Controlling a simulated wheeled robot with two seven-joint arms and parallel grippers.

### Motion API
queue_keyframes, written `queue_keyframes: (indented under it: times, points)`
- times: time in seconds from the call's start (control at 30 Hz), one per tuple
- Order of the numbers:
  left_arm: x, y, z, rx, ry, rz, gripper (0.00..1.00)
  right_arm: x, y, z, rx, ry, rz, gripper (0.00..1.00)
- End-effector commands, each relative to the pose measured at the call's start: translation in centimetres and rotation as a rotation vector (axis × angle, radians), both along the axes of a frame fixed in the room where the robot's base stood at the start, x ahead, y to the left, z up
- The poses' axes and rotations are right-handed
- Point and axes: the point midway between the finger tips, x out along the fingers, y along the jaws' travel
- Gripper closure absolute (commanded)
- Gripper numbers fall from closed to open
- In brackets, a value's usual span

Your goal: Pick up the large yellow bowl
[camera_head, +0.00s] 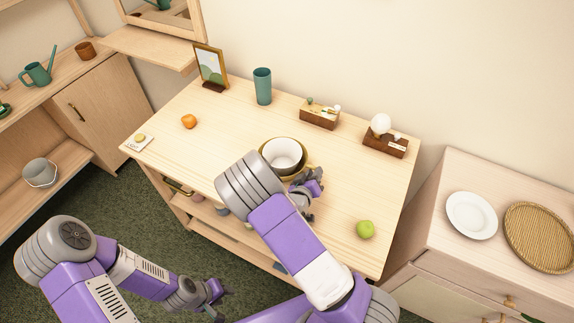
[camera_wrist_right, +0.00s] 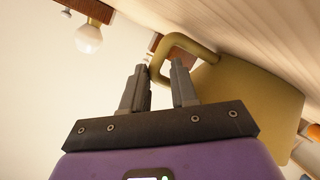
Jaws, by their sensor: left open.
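The large yellow bowl (camera_head: 265,152) stands on the wooden table with a white bowl (camera_head: 284,153) nested inside it. My right arm hides part of its front. In the right wrist view, the yellow bowl (camera_wrist_right: 245,95) shows its side and a looped handle (camera_wrist_right: 178,42). My right gripper (camera_head: 314,190) is beside the bowl's handle on its right. In the wrist view its fingers (camera_wrist_right: 160,75) are apart, with the handle just beyond and near the tips; I cannot tell whether they touch. My left gripper (camera_head: 222,301) is open and empty, low in front of the table.
A cabinet (camera_head: 470,250) with a white plate (camera_head: 472,215) stands at right.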

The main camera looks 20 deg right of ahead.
Motion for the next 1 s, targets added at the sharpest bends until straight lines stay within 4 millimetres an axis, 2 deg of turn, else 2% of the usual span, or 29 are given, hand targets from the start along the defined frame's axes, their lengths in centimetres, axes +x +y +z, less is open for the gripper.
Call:
queue_keyframes:
  times: [0.03,0.13,0.47,0.57,0.8,1.0]
  points:
    - [0.0,0.0,0.0,0.000,0.000,0.000,0.57,0.0,0.0,0.0,0.000,-0.001,0.000,0.87]
    - [0.0,0.0,0.0,0.000,0.000,0.000,0.57,0.0,0.0,0.0,0.000,-0.002,0.000,1.00]
    - [0.0,0.0,0.2,0.000,0.000,0.000,0.57,0.1,0.0,0.6,0.000,-0.005,-0.001,1.00]
    - [0.0,0.0,0.6,0.000,0.000,0.000,0.57,0.1,0.0,2.0,0.000,-0.007,-0.001,1.00]
    - [0.0,0.0,2.2,0.000,0.000,0.000,0.57,0.1,0.0,7.0,0.002,-0.007,0.000,1.00]
    - [0.0,0.0,2.9,0.000,0.000,0.000,0.57,0.1,0.1,9.6,0.001,-0.005,0.000,1.00]
